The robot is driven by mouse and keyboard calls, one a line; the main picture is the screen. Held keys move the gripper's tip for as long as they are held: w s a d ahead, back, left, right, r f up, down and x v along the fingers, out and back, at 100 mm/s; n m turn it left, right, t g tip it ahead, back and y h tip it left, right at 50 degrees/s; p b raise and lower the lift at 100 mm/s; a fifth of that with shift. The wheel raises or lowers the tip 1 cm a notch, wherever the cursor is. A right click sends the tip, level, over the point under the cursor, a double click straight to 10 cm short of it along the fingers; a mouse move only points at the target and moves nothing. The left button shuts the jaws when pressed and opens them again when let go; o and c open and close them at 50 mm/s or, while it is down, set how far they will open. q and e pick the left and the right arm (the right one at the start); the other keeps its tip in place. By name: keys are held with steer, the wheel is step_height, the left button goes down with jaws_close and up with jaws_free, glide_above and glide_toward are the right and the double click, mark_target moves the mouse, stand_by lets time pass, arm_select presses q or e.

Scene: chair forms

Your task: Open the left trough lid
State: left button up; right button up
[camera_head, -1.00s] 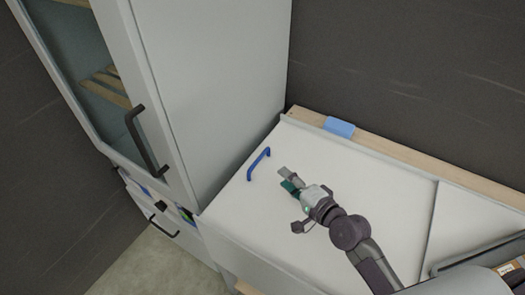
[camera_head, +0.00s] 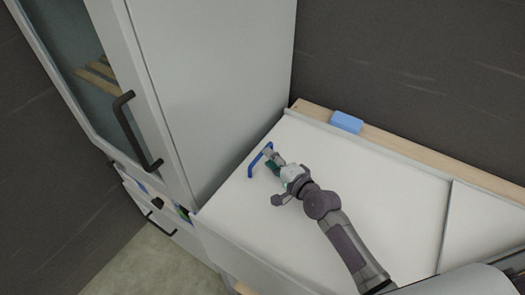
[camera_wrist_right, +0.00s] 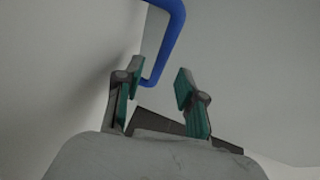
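The left trough lid (camera_head: 340,185) is a flat white panel that lies closed beside a tall grey cabinet. Its blue bar handle (camera_head: 257,160) stands near the lid's left end. My right gripper (camera_head: 270,160) is at the handle, just to its right in the head view. In the right wrist view, the right gripper (camera_wrist_right: 158,85) is open, with its teal-padded fingers apart. The blue handle (camera_wrist_right: 172,40) shows ahead of the fingers, its lower end near the left fingertip. I cannot tell whether they touch. My left gripper is not in view.
The tall cabinet (camera_head: 215,80) with a black-handled glass door rises close to the left of the blue handle. A wooden rail (camera_head: 400,155) with a blue block (camera_head: 346,122) runs along the back by the dark wall. The lid's top is otherwise clear.

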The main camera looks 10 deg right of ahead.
steer(key=shift+x, duration=2.3)
jaws_close()
